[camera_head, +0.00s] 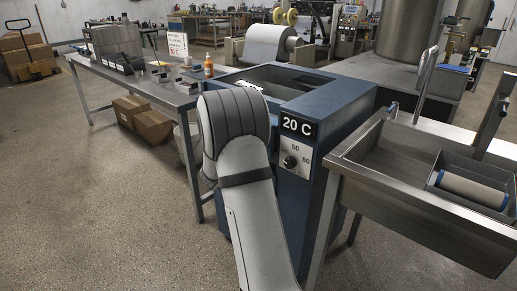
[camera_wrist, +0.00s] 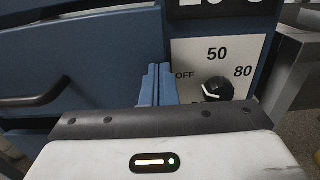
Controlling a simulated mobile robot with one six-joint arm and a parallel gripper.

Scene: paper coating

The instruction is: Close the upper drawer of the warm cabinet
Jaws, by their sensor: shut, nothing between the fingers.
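The warm cabinet (camera_head: 345,100) is the dark blue unit in the middle of the head view, with a "20 C" display (camera_head: 297,126) on its front. Its top shows a rectangular open recess with a pale sheet-like thing (camera_head: 248,87) inside. In the wrist view a blue drawer front (camera_wrist: 100,62) with a dark bar handle (camera_wrist: 35,100) is at left. I cannot tell how far this drawer stands out. My gripper (camera_wrist: 157,72) is shut and empty, its blue fingers pointing at the cabinet front, right of the handle. In the head view my arm hides the gripper and much of the front.
A control panel with a black knob (camera_wrist: 218,90) is close right of my fingers. A steel sink (camera_head: 400,195) with a roller (camera_head: 472,190) stands right of the cabinet. A steel table (camera_head: 150,85) with an orange bottle (camera_head: 208,66) is at left. Floor at left front is clear.

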